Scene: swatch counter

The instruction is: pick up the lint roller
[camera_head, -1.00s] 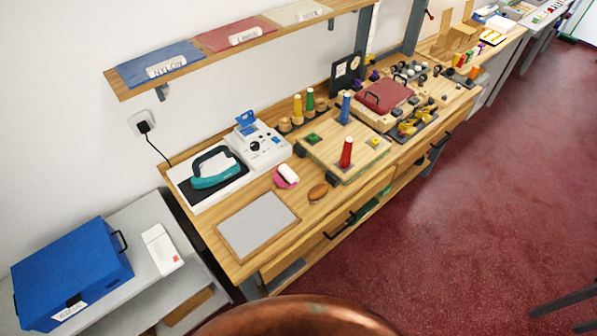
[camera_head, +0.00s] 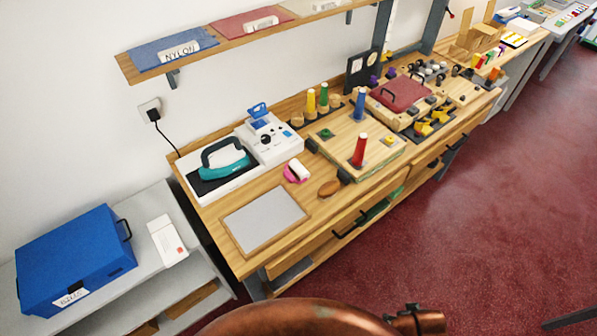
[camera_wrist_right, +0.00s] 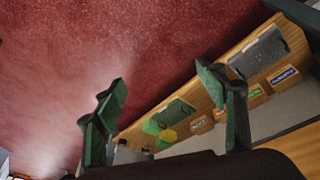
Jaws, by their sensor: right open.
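What looks like the lint roller, a white roll with a pink part (camera_head: 296,171), lies on the wooden counter (camera_head: 225,203) in the head view. It is between the iron's stand and the brown oval brush, with no gripper near it. My right gripper (camera_wrist_right: 163,80) shows in the right wrist view, its two green fingers spread wide apart with nothing between them. The lint roller is not visible in that wrist view. My left gripper is in neither view.
A teal iron (camera_head: 224,162), a white device (camera_head: 270,140), a grey pad (camera_head: 264,220) and a brown brush (camera_head: 329,188) surround the roller. A board (camera_head: 345,135) with colored cones stands to its right. A shelf (camera_head: 230,35) hangs above. Red floor (camera_head: 480,230) is open in front.

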